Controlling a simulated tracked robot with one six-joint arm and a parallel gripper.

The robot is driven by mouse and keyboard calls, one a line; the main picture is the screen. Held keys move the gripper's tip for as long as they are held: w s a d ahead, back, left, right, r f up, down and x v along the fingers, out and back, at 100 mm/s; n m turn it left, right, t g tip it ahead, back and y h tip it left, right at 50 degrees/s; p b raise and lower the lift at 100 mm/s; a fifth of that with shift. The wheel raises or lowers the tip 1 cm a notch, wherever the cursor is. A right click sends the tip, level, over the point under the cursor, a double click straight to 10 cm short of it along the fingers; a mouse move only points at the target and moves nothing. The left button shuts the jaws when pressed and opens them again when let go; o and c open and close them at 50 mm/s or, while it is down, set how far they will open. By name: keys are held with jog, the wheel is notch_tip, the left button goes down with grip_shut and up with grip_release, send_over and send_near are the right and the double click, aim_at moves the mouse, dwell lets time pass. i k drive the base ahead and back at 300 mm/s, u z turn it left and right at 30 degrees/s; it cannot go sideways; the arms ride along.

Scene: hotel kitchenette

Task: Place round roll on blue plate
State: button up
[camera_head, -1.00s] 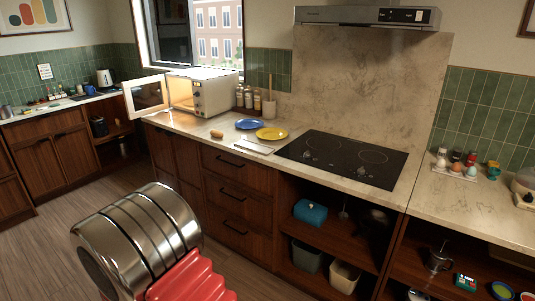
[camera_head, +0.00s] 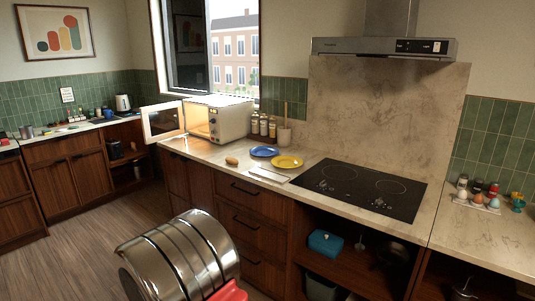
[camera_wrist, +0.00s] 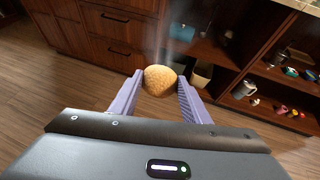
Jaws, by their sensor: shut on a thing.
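The round roll (camera_wrist: 160,78), golden brown, is held between the two purple fingers of my gripper (camera_wrist: 161,88) in the wrist view, with the floor and cabinets below it. The blue plate (camera_head: 263,151) lies on the counter behind and left of the cooktop in the head view, and looks empty. My gripper and the round roll are outside the head view; only part of my arm shows there. A second, longer roll (camera_head: 232,160) lies on the counter left of the blue plate.
A yellow plate (camera_head: 286,162) sits right beside the blue plate. A pale flat board (camera_head: 268,174) lies in front, near the counter edge. The microwave (camera_head: 222,119) stands open at left. The black cooktop (camera_head: 360,189) is at right. Jars (camera_head: 263,126) line the wall.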

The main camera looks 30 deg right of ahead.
aim_at(264, 153)
jog(key=z, duration=0.05)
jog(key=i, duration=1)
jog(key=u, duration=0.05)
